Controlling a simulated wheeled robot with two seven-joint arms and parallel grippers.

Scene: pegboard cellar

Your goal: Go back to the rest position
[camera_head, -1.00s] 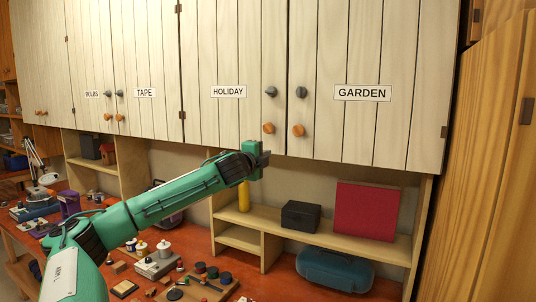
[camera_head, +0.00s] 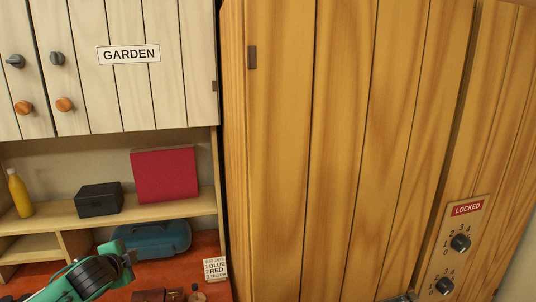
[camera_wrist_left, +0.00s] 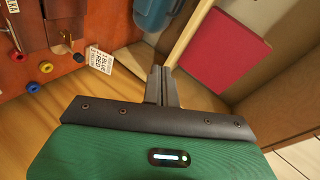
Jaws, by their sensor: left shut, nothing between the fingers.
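My left gripper (camera_head: 124,257) is at the lower left of the head view, over the orange worktop and in front of the teal case (camera_head: 152,238). In the left wrist view its two dark fingers (camera_wrist_left: 160,78) are together with nothing between them. My green left arm comes in from the bottom left. My right gripper is not in view.
A tall wooden cabinet (camera_head: 320,150) with numbered dials and a LOCKED sign (camera_head: 467,208) fills the right. The GARDEN cupboard (camera_head: 175,90) is shut. Below it a shelf holds a red board (camera_head: 165,174), a black box (camera_head: 99,199) and a yellow bottle (camera_head: 20,192). A card (camera_head: 215,270) stands on the worktop.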

